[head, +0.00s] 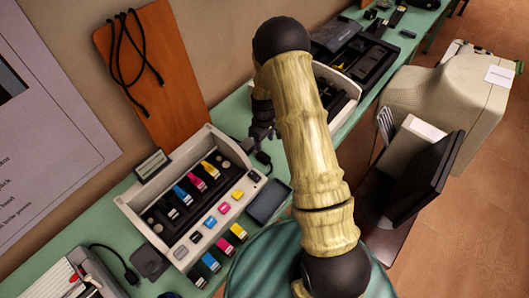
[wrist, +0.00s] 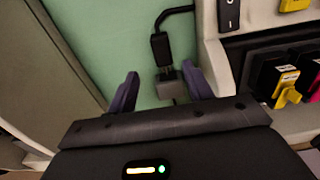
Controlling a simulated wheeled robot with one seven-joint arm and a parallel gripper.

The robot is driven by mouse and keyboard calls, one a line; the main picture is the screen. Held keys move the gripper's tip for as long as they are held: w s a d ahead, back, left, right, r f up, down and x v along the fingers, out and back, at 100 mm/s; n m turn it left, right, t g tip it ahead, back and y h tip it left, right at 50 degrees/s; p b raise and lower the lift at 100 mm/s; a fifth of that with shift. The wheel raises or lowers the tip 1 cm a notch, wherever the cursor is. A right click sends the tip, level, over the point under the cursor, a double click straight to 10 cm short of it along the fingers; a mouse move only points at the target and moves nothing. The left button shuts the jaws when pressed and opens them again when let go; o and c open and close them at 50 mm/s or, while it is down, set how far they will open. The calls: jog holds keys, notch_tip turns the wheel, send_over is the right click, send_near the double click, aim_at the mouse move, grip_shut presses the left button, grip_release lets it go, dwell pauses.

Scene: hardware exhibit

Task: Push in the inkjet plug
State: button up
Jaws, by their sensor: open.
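The inkjet printer (head: 195,195) is a pale open unit with coloured cartridges on the green table. Its right end and rocker switch show at the right of the wrist view (wrist: 207,50). A black plug (wrist: 160,47) on a black cable lies beside it. A small grey block (wrist: 170,90) sits at the plug's near end; I cannot tell how far the plug is in it. My gripper (wrist: 162,92) is open, its dark fingers either side of the grey block, with no contact visible. In the head view my gripper (head: 262,125) is near the printer's far right end, partly hidden by my arm.
A wooden board (head: 155,75) with a black cord leans on the wall behind. Another open device (head: 335,95) stands behind my arm. A dark flat box (head: 268,202) lies right of the printer. A beige bulky machine (head: 445,100) stands on the floor at right.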

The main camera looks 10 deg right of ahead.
aim_at(264, 156)
notch_tip(264, 156, down, 9)
jog(key=shift+s+a+r+p, duration=0.1)
jog(key=shift+s+p, duration=0.05)
jog(key=shift+p, duration=0.9)
grip_shut()
